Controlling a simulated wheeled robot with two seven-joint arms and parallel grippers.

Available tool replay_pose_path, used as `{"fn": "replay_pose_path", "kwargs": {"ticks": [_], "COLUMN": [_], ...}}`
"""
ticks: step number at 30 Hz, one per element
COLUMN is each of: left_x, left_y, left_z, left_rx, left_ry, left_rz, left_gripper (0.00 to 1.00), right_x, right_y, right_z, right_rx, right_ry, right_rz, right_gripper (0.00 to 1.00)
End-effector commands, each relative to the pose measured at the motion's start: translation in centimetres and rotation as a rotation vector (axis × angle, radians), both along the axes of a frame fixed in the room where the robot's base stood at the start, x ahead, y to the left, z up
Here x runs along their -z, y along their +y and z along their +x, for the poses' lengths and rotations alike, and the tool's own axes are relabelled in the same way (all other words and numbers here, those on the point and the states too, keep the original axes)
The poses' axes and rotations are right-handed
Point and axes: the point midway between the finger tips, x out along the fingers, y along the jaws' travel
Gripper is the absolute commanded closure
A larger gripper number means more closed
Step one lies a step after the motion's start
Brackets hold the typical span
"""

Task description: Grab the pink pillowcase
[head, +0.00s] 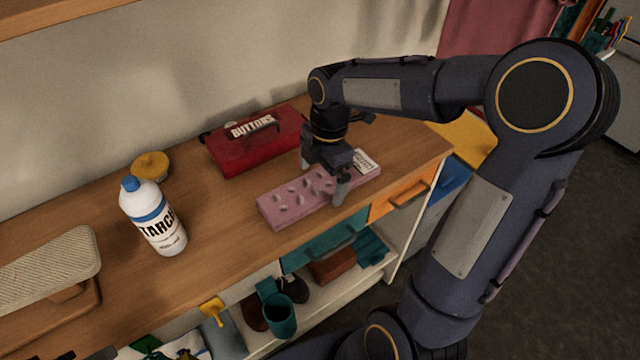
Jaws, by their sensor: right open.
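The pink pillowcase (278,208) looks like a flat, folded pink block with pale oval marks. It lies on the wooden counter near its front edge, with a white printed label at its right end. My right gripper (324,180) is open and points down over the pillowcase's middle and right part. One finger is at the back side and the other at the front side. I cannot tell whether the fingers touch it. The gripper hides part of the pillowcase. My left gripper is not seen.
A red box marked BUTTONS (240,155) stands close behind the pillowcase. A white starch bottle (154,222) and a yellow round item (151,166) stand to the left. Drawers and shelves are below the counter (215,220).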

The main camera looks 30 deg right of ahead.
Motion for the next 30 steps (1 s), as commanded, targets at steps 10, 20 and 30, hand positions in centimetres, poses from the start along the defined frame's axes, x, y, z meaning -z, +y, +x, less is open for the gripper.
{"fn": "replay_pose_path", "kwargs": {"ticks": [10, 20, 30], "left_x": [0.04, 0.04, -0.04], "left_y": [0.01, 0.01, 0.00], "left_z": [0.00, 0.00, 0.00], "left_rx": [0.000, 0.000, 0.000], "left_ry": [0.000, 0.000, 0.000], "left_rz": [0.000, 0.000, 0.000], "left_gripper": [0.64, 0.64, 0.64], "right_x": [0.57, 0.53, 0.03], "right_y": [0.07, 0.07, 0.07], "right_z": [-0.03, -0.02, 0.03], "right_rx": [0.001, 0.000, 0.000], "right_ry": [0.000, 0.000, -0.003], "right_rz": [0.000, 0.000, 0.000], "right_gripper": [0.05, 0.48, 0.49]}}
